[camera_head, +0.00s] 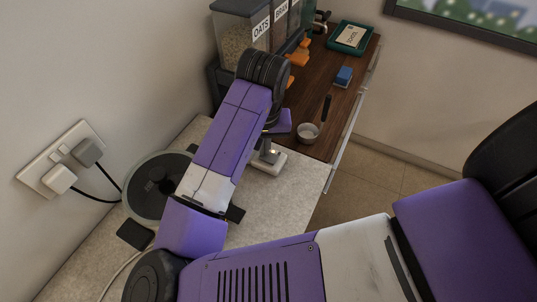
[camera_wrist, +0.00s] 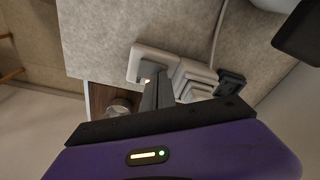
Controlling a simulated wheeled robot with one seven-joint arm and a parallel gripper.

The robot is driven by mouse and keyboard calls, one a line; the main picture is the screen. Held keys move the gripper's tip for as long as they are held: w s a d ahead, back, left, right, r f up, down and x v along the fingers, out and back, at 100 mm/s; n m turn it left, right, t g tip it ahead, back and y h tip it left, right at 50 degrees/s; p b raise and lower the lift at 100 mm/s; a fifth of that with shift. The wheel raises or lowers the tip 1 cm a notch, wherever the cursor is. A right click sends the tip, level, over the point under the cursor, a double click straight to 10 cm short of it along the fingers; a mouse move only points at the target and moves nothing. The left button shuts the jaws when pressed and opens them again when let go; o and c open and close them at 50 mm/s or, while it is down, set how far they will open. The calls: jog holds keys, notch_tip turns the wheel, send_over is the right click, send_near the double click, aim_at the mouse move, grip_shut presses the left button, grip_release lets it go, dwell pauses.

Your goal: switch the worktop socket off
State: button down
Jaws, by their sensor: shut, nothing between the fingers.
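A white socket unit stands on the pale worktop; one white end (camera_head: 272,167) shows in the head view below my gripper (camera_head: 268,147), and my arm hides the rest. In the wrist view there is a white square part (camera_wrist: 146,56) and, right of it, a stepped white part (camera_wrist: 195,78) beside a dark plug (camera_wrist: 231,82). My gripper's fingers (camera_wrist: 157,86) are shut and empty, with their tips over the edge of the square part. I cannot tell whether they touch it. The switch position is not readable.
A wall socket (camera_head: 35,173) with a white and a grey plug is on the left wall. A round dark appliance (camera_head: 147,192), a small bowl (camera_head: 308,133), a blue sponge (camera_head: 343,77) and food dispensers (camera_head: 240,40) stand on the counter. The floor to the right is clear.

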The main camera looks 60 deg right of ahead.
jog(key=shift+f, duration=0.2)
notch_tip(320, 180, up, 7)
jog(key=p, duration=0.6)
dwell(0.4)
dwell(0.5)
